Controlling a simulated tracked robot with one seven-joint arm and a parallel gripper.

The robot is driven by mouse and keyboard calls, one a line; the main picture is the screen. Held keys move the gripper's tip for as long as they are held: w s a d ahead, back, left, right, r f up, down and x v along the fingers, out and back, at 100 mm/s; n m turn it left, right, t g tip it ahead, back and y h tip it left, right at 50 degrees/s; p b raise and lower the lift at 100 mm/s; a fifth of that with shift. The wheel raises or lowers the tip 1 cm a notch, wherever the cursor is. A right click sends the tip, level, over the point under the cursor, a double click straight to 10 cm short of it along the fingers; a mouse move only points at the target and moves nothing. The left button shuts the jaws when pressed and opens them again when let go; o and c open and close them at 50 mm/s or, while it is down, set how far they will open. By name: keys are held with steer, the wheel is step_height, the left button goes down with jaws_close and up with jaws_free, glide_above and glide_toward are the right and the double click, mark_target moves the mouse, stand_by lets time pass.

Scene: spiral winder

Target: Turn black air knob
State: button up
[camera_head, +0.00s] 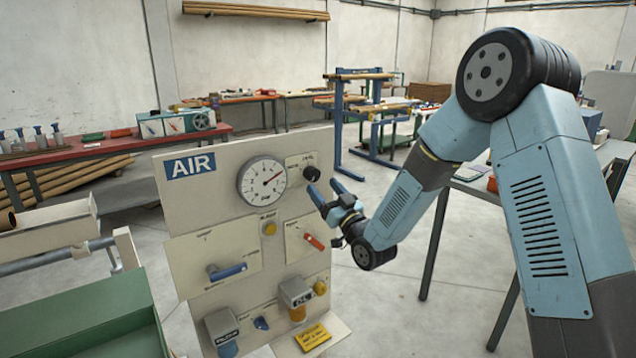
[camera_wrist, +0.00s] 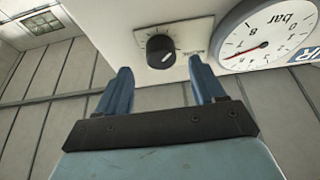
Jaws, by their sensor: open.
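The black air knob (camera_head: 311,173) sits on a small pale plate at the upper right of the AIR panel (camera_head: 215,205). In the wrist view the black knob (camera_wrist: 160,51) has a white mark at its lower right and lies beyond the fingertips, roughly midway between them. My gripper (camera_head: 323,189) is just in front of the panel, slightly below and right of the knob. Its two blue fingers, also in the wrist view (camera_wrist: 157,80), are apart and hold nothing. I see no contact with the knob.
A round pressure gauge (camera_head: 262,181) is left of the knob. Below are a red-handled valve (camera_head: 314,242), a yellow knob (camera_head: 269,228) and a blue-handled valve (camera_head: 228,271). A green tray (camera_head: 75,315) stands at the lower left. Open floor lies behind the panel.

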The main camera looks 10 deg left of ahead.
steer(key=v, duration=0.9)
steer(key=shift+w, duration=0.1)
steer(key=s+d+r+m+g+h, duration=0.1)
steer(key=d+r+h, duration=0.35)
steer(key=d, duration=0.25)
steer(key=d+r+m+h, duration=0.25)
steer(key=d+h, duration=0.25)
steer(key=d, duration=0.3)
steer(key=s+d+r+m+g+h, duration=0.1)
steer(key=d+r+h, duration=0.35)
steer(key=d, duration=0.25)
steer(key=s+d+r+m+g+h, duration=0.1)
steer(key=s+d, duration=0.5)
steer(key=s, duration=0.7)
steer(key=s+d+r+m+g+h, duration=0.1)
steer(key=s+d+m+g+h, duration=0.1)
steer(key=s+d+m+g, duration=0.2)
steer(key=s+d+g, duration=0.1)
steer(key=s+d, duration=0.2)
steer(key=s, duration=0.5)
steer(key=shift+s+g, duration=0.4)
steer(key=shift+m, duration=0.25)
